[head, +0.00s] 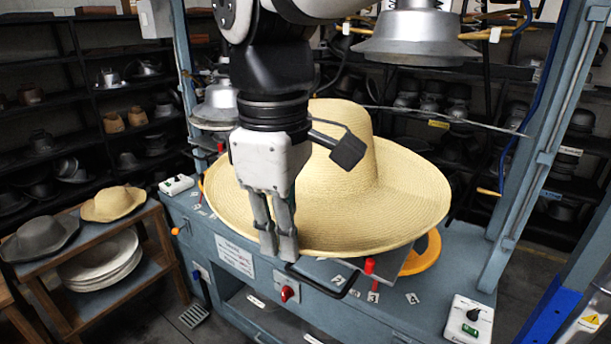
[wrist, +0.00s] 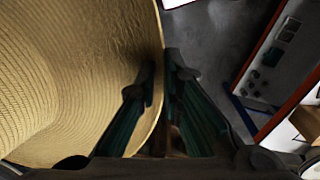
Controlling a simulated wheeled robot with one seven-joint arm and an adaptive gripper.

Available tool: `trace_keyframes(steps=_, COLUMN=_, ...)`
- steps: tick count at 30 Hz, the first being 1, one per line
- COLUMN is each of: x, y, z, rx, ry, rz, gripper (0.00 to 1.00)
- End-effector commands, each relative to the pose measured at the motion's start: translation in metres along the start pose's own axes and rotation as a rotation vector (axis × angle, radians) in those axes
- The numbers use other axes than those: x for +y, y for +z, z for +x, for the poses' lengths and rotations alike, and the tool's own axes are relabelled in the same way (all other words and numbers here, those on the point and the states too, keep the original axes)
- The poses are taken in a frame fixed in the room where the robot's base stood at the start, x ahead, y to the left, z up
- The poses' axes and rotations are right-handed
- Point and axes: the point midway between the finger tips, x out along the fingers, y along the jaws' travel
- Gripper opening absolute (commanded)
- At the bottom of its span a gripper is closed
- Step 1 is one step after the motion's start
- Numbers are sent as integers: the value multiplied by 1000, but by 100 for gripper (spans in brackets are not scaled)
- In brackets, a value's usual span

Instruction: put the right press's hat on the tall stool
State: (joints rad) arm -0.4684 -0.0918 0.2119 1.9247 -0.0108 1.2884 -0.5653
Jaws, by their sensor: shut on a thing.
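A large pale straw hat (head: 400,195) with a tall crown and wide brim is over the blue-grey press bench (head: 215,245). My gripper (head: 278,248) is shut on the front edge of its brim. In the wrist view the hat (wrist: 70,80) fills the left side, and its brim edge runs between the fingers of my gripper (wrist: 167,95). The hat looks slightly tilted; I cannot tell whether it still touches anything below. A metal press head (head: 415,42) hangs above and behind the crown. I cannot make out a tall stool.
A blue post (head: 545,150) stands close to the right of the brim. An orange ring (head: 424,252), a red knob (head: 369,265) and a control box (head: 468,320) are on the bench. A wooden rack (head: 150,225) with hats stands left. Dark shelves line the back.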

Motion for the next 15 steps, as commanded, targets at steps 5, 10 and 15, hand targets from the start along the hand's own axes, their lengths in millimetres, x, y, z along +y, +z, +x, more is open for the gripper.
trace_keyframes(steps=5, x=-19, y=-5, z=-3, rx=0, ry=1, rz=-3, gripper=0)
trace_keyframes(steps=10, x=-36, y=-10, z=-5, rx=0, ry=1, rz=-3, gripper=0)
trace_keyframes(steps=15, x=-48, y=-13, z=-6, rx=0, ry=0, rz=-2, gripper=0)
